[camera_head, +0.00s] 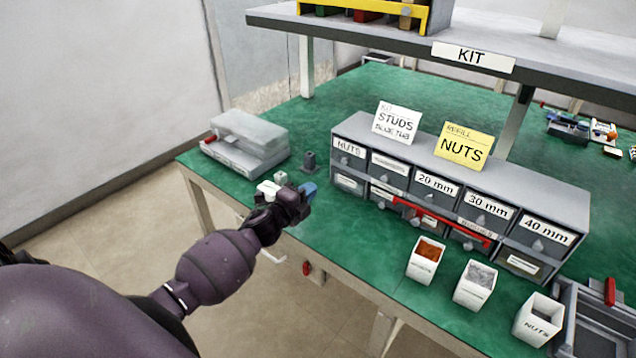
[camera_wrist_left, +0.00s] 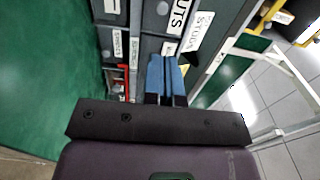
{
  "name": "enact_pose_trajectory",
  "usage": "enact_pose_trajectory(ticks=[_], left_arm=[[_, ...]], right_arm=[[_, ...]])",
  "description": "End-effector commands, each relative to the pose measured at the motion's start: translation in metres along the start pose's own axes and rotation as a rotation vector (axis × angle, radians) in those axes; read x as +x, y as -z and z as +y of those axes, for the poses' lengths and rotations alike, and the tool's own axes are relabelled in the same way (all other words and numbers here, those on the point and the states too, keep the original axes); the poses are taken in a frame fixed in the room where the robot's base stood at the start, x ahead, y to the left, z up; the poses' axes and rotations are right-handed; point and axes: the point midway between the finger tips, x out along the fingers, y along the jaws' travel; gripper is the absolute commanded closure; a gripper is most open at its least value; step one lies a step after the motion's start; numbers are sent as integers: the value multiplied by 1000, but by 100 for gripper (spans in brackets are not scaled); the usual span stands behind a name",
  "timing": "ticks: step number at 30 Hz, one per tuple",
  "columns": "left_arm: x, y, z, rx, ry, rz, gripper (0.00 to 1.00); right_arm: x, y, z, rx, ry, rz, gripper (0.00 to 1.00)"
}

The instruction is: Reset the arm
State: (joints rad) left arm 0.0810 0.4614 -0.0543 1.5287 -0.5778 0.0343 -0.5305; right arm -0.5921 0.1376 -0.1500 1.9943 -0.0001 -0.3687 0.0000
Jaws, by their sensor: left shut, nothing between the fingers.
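My left arm comes in from the left in the head view. Its gripper (camera_head: 309,190) is over the green table near the left end of the drawer cabinet. In the left wrist view the blue fingers of this gripper (camera_wrist_left: 168,75) are together, with nothing between them. They point toward the grey drawer cabinet (camera_wrist_left: 140,20). The cabinet also stands on the table in the head view (camera_head: 455,205). I cannot tell the exact gap between fingers and cabinet. My right gripper is not in view.
A grey case with a clear lid (camera_head: 245,140) and a small dark cylinder (camera_head: 309,161) are near the gripper. Three white bins (camera_head: 425,260) stand in front of the cabinet. A KIT shelf (camera_head: 420,45) overhangs the table's back.

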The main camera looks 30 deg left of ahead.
Motion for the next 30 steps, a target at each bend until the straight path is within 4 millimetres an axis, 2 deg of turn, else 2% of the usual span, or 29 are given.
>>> enact_pose_trajectory(ticks=[11,15,19,26,30], left_arm=[[-4,-1,0,-32,-3,-7,100],[-3,-4,-4,-181,-12,-47,100],[-6,12,-13,-426,-13,-75,100],[-55,51,20,-835,-102,-144,100],[-96,76,46,-1048,-173,-201,100]], right_arm=[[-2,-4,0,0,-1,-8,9],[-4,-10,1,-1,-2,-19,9],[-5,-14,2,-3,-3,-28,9],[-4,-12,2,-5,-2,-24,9],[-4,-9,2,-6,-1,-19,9]])
